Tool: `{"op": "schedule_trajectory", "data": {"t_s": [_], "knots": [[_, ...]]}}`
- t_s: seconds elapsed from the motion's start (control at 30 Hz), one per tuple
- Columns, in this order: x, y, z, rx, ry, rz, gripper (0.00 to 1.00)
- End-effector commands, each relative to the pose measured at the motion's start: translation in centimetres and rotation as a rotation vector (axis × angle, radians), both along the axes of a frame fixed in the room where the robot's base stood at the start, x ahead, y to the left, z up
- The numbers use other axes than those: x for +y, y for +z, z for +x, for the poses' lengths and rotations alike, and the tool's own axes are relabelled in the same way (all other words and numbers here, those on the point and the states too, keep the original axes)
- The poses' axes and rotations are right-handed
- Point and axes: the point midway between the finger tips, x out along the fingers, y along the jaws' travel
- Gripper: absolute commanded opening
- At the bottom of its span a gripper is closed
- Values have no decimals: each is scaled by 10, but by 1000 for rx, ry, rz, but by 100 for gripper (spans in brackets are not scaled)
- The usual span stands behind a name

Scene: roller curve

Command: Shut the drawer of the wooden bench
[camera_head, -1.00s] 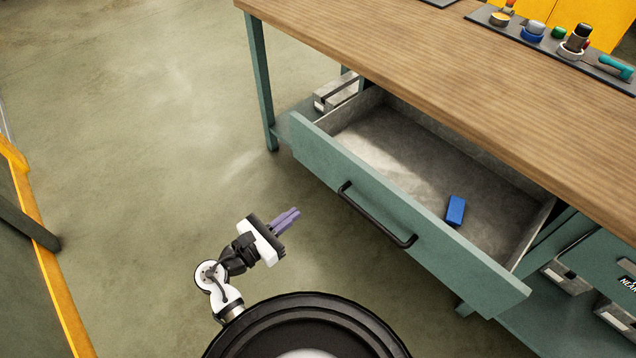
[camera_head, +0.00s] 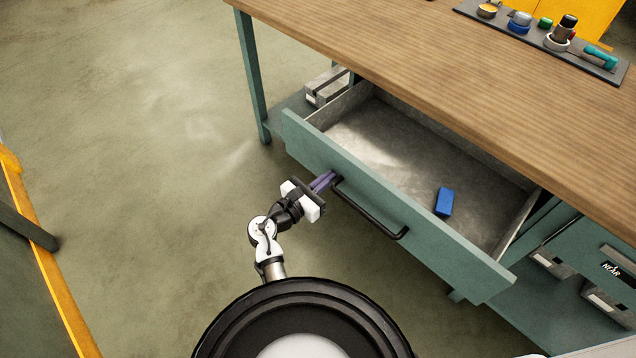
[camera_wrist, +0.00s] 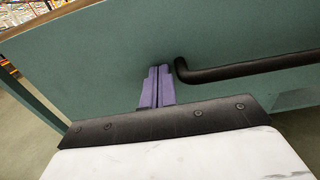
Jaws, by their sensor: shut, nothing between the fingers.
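The wooden bench (camera_head: 420,55) has a wood top and green legs. Its green drawer (camera_head: 305,146) stands pulled well open, with a grey inside and a black bar handle (camera_head: 372,215) on its front. My gripper (camera_head: 330,178) is shut and empty. Its purple fingertips are at the drawer front, just beside the left end of the handle. In the wrist view the fingers (camera_wrist: 158,85) point at the green drawer front (camera_wrist: 105,65), left of the handle (camera_wrist: 245,68). I cannot tell whether they touch the front.
A blue block (camera_head: 444,202) lies inside the drawer. A dark tray (camera_head: 535,40) with jars and tools sits on the bench top. A second green drawer (camera_head: 590,262) is at the lower right. The floor to the left is clear, up to a yellow-edged green structure (camera_head: 45,270).

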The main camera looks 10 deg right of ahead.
Motion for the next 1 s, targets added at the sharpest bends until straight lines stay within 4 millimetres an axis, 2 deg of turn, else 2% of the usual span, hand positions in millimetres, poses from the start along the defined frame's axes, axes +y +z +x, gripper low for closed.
{"op": "schedule_trajectory", "data": {"t_s": [0.37,0.57,0.77,1.0], "knots": [[-1,0,1,-1,0,1,0],[-13,2,11,-2,-1,0,0],[-44,3,35,-2,-4,2,0],[-97,2,75,-4,-6,2,0]]}}
